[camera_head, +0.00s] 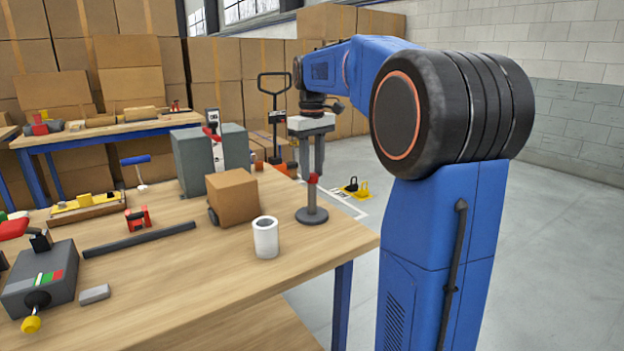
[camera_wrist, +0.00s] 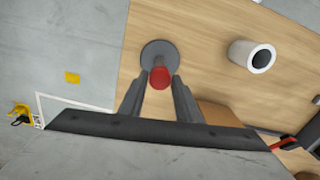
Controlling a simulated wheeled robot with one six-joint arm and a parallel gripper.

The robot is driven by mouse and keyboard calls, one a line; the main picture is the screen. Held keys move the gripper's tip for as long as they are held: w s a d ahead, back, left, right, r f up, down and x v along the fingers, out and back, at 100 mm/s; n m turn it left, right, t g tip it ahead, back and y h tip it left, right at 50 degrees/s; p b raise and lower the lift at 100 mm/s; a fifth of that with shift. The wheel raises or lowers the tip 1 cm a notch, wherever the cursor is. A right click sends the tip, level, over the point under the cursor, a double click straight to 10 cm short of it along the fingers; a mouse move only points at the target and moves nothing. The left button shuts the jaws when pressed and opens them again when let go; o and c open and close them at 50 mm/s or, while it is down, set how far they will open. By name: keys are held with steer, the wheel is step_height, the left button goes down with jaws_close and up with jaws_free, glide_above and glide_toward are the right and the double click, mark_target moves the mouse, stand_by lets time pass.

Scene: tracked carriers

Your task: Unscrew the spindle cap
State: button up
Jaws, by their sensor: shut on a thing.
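The red spindle cap (camera_head: 313,178) sits at the top of a grey spindle on a round grey base (camera_head: 311,215), which stands upright on the workbench near its right edge. My gripper (camera_head: 313,174) points down over it, with its fingers closed around the cap. In the wrist view the red cap (camera_wrist: 160,78) shows between the tips of my two fingers (camera_wrist: 160,84), with the round base (camera_wrist: 159,50) behind it. The fingers hide part of the cap's sides. I cannot tell whether the thread is loose.
A white cup-like cylinder (camera_head: 265,237) stands just left of the spindle. A cardboard box (camera_head: 233,197) is behind it, with grey blocks (camera_head: 193,160) farther back. A dark bar (camera_head: 139,240) and a grey switch box (camera_head: 40,279) lie at left. The bench front is clear.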

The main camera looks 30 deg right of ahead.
steer(key=n, duration=0.9)
steer(key=shift+n, duration=0.3)
steer(key=o, duration=0.9)
